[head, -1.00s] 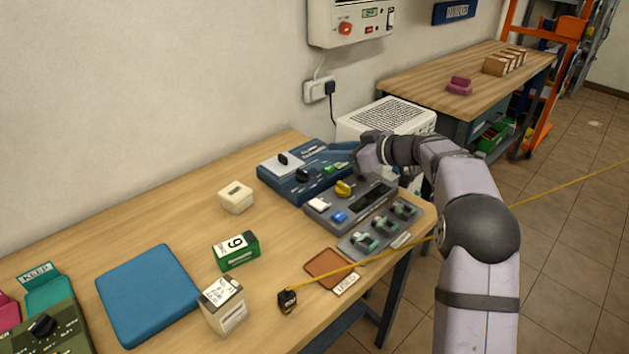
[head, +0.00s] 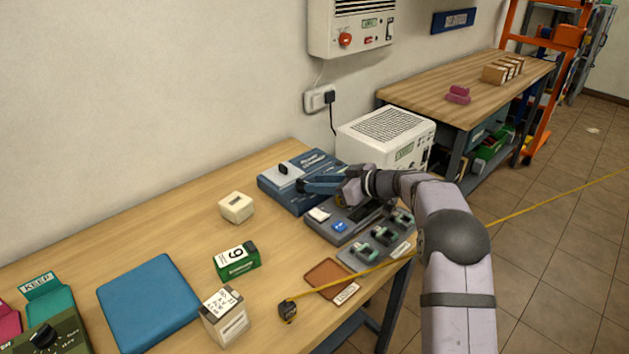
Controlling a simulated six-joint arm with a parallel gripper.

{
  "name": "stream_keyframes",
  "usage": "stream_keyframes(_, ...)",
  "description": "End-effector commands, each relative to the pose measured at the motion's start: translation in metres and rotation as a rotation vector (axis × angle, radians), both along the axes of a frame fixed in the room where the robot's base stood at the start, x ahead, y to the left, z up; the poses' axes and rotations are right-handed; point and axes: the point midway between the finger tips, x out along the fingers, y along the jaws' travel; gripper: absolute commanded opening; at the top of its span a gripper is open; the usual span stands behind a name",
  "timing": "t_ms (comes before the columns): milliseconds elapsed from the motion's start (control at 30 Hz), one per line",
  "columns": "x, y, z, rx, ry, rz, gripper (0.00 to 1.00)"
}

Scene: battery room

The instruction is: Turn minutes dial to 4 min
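A blue control box (head: 276,185) stands at the back right of the near table. A light plate on its top carries a dark knob (head: 283,170). My gripper (head: 306,185) reaches in from the right, low over the right part of this box. Its blue fingers point left and cover the spot of a second black knob. I cannot tell whether the fingers touch that knob or whether they are open. The markings on the box are too small to read, so I cannot tell which knob is the minutes dial.
A grey control box (head: 326,231) with a blue button lies just in front, partly under my gripper. A panel with several dark green-topped parts (head: 362,252) stands at the table edge. A white vented unit (head: 385,135) is behind.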

Motion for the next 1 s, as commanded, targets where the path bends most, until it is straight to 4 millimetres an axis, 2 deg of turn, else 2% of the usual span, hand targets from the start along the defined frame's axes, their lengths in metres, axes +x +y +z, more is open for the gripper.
stream_keyframes(200,0.009,0.014,-0.006,0.0,0.001,0.0,0.29)
stream_keyframes(533,0.01,0.016,-0.008,0.001,0.0,-0.001,0.29)
stream_keyframes(567,0.01,0.016,-0.008,0.001,0.0,-0.001,0.24)
stream_keyframes(667,0.01,0.016,-0.008,0.001,0.0,-0.001,0.0)
stream_keyframes(1000,0.01,0.017,-0.009,0.0,0.0,-0.003,0.0)
